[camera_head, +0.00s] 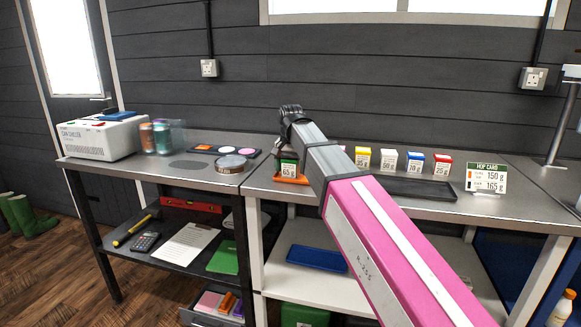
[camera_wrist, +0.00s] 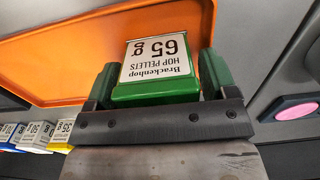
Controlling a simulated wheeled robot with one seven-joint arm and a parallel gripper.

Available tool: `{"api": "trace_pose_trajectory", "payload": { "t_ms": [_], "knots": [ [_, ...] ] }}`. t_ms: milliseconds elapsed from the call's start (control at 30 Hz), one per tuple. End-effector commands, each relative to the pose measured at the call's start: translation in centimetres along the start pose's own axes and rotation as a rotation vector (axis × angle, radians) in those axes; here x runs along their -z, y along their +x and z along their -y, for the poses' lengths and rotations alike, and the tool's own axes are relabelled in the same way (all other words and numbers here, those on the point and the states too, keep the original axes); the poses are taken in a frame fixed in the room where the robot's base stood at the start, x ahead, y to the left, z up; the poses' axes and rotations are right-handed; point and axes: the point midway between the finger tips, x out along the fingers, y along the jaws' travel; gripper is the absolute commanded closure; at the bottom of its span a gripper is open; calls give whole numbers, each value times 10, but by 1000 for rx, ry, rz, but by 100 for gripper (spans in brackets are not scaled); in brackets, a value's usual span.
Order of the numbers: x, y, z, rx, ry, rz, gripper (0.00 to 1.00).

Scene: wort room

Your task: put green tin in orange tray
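The green tin (camera_head: 289,168) has a white label reading 65 g. In the wrist view the tin (camera_wrist: 155,93) sits between the two fingers of my gripper (camera_wrist: 158,85), with no clear gap on either side. My gripper (camera_head: 288,152) points down over the bench in the head view and is partly hidden by my arm. The orange tray (camera_head: 302,181) lies under the tin, and in the wrist view the tray (camera_wrist: 65,62) spreads out behind and beside it. Whether the tin's base touches the tray floor is hidden.
Yellow (camera_head: 363,158), white (camera_head: 389,160), blue (camera_head: 415,163) and red (camera_head: 442,165) tins stand right of the tray, behind a dark tray (camera_head: 425,189). A hop card (camera_head: 487,178) stands further right. A round scale (camera_head: 231,164) is on the left bench.

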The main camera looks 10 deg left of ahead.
Motion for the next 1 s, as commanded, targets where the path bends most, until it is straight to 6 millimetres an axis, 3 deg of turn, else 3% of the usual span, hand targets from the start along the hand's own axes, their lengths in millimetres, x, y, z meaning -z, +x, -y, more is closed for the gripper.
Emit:
{"api": "trace_pose_trajectory", "payload": {
  "t_ms": [300,467,1000],
  "knots": [
    [0,-1,0,0,0,0,15],
    [1,-11,0,0,0,0,15],
    [1,-102,1,1,0,-1,15]
  ]
}}
